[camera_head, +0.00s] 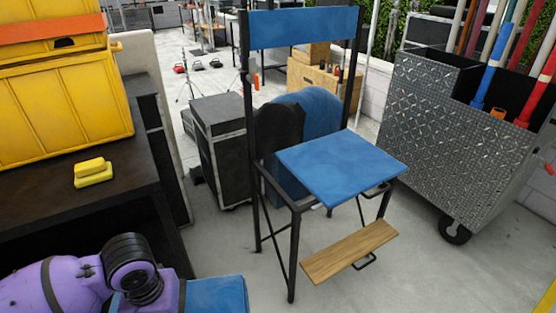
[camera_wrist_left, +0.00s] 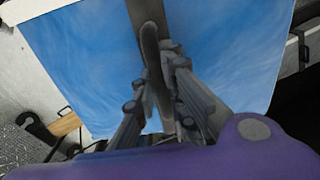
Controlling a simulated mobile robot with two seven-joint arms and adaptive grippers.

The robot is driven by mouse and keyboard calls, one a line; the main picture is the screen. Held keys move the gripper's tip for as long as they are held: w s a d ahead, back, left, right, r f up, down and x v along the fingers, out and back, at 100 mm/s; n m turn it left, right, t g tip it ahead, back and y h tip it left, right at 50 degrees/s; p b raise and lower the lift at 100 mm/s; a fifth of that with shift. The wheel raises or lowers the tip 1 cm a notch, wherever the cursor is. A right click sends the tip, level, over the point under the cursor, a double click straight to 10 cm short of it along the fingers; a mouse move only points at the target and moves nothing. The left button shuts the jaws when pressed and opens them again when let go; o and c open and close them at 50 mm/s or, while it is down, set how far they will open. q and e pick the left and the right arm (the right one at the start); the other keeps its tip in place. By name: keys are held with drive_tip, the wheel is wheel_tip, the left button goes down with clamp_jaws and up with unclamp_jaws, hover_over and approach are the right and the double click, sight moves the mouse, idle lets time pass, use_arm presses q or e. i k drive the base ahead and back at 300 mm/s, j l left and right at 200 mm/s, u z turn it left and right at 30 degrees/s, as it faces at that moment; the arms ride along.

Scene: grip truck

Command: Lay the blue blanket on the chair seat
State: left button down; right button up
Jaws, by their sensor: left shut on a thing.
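The blue blanket shows as a flat blue piece (camera_head: 218,295) at the bottom edge of the head view, beside my purple left arm. In the left wrist view the blanket (camera_wrist_left: 75,55) spreads on both sides of the fingers. My left gripper (camera_wrist_left: 160,75) is shut on it; the exact grip is partly hidden by the fingers. The tall black-framed chair stands ahead, right of the arm, with a flat blue seat (camera_head: 340,166), a blue backrest (camera_head: 300,28) and a wooden footrest (camera_head: 350,250). The blanket is apart from the seat. My right gripper is not in view.
A dark table (camera_head: 125,165) at left bears a yellow case (camera_head: 60,100) and a small yellow block (camera_head: 93,172). A black case (camera_head: 220,140) and a rounded blue object (camera_head: 312,105) stand behind the chair. A diamond-plate cart (camera_head: 450,130) stands at right. Floor left of the chair is clear.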

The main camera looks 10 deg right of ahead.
sight(339, 159)
drive_tip(key=l, duration=0.65)
drive_tip(key=i+l+z, duration=0.1)
drive_tip(key=l, duration=0.5)
drive_tip(key=i+l, duration=0.15)
drive_tip(key=l, duration=0.45)
drive_tip(key=i+l, duration=0.1)
drive_tip(key=l, duration=0.55)
drive_tip(key=k+z, duration=0.05)
